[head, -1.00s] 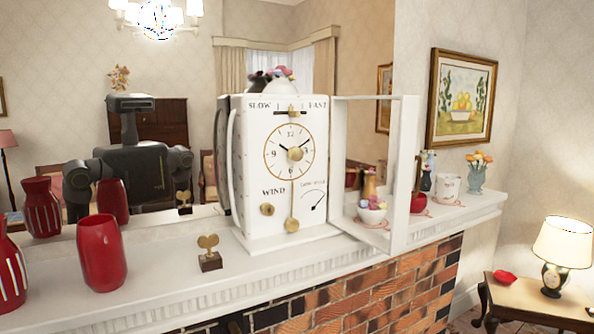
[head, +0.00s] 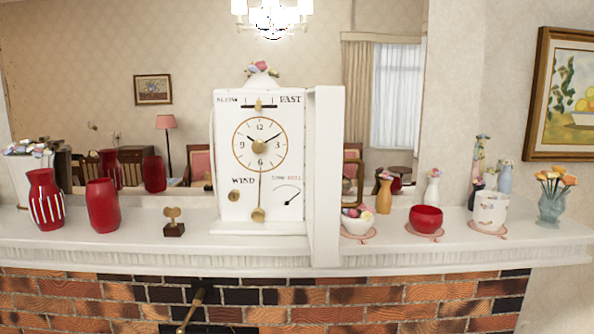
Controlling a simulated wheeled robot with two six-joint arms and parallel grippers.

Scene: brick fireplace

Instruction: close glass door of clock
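The white clock (head: 259,165) stands upright on the mantel, its dial facing me. Its glass door (head: 327,176) stands open at the clock's right side, sticking out towards me and seen nearly edge-on as a tall white frame. A brass-coloured loop (head: 352,182), which looks like the door's handle, shows on the right side of that frame. The dial, pendulum and winding knob are uncovered. Neither of my grippers is in view.
On the white mantel (head: 110,251), a small wooden ornament (head: 173,223) and red vases (head: 103,206) stand left of the clock. Right of the door are a white bowl (head: 356,224), a red bowl (head: 426,219) and several vases. A mirror backs the mantel; bricks (head: 400,300) lie below.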

